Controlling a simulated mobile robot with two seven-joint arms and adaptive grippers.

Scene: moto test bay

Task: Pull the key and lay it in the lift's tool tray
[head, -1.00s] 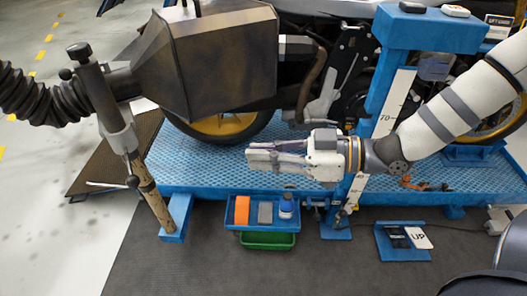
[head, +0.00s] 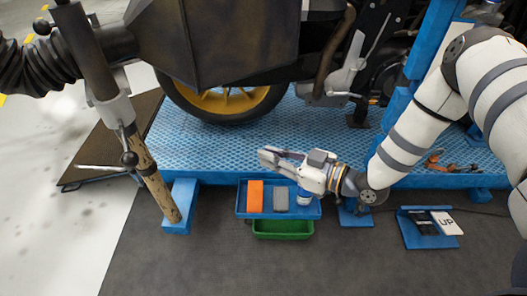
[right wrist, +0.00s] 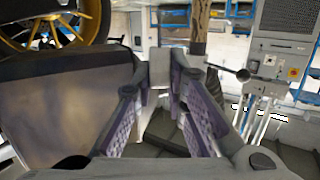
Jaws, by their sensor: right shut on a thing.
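My right gripper (head: 270,157) is over the front edge of the blue lift, just behind and above the tool tray. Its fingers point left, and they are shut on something. In the right wrist view, a small grey piece (right wrist: 158,72) shows between the fingertips of my right gripper (right wrist: 160,82); it seems to be the key, but its shape is mostly hidden. The blue tool tray (head: 240,212) hangs at the lift's front edge. It holds an orange block (head: 255,196), a grey block (head: 281,199) and a blue bottle (head: 304,198) partly behind the gripper. My left gripper is out of view.
A green bin (head: 283,230) sits under the tray. A post with a wooden lower part (head: 152,185) stands left. The motorcycle's wheel (head: 225,105) is behind. Pliers-like orange tools (head: 436,160) lie on the lift at right.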

